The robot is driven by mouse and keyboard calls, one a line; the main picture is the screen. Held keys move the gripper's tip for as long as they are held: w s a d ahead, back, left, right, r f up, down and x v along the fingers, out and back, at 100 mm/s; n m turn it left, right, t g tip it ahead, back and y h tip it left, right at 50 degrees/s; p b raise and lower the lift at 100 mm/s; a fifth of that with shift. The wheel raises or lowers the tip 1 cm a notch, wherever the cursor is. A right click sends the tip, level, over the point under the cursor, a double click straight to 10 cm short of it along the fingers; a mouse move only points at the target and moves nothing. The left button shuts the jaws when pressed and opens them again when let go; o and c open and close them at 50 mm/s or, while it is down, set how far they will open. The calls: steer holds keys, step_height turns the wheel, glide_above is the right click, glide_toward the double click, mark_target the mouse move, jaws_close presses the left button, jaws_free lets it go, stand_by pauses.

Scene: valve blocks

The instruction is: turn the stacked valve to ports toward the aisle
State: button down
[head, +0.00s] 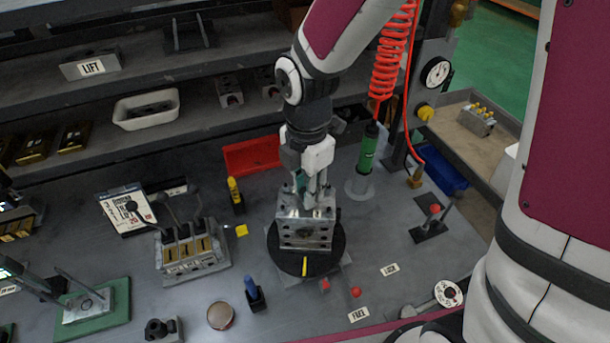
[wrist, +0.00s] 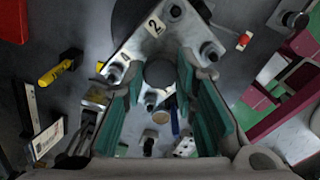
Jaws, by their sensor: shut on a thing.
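The stacked valve (head: 305,232) is a silvery metal block on a black round turntable (head: 278,257), with dark round ports on the face toward the head camera. A yellow mark (head: 304,267) shows at the turntable's front. My gripper (head: 312,190) comes down from above and is shut on the valve's top. In the wrist view, the teal finger pads of my gripper (wrist: 160,78) flank a dark round part on the valve. Its top plate (wrist: 152,38) has several bolts and a "2" label. The exact contact of the pads is partly hidden.
A lever valve bank (head: 190,250) stands left of the turntable. A yellow-handled tool (head: 235,193), a blue-topped piece (head: 253,291) and a green cylinder (head: 367,150) stand around it. A red tray (head: 252,155) lies behind.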

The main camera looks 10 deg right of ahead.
steer(key=shift+n+p, duration=1.35)
steer(key=shift+n, duration=0.95)
steer(key=c, duration=1.3)
jaws_free()
steer(key=shift+r, duration=0.1)
step_height(320, 180, up, 12)
steer(key=shift+f, duration=0.1)
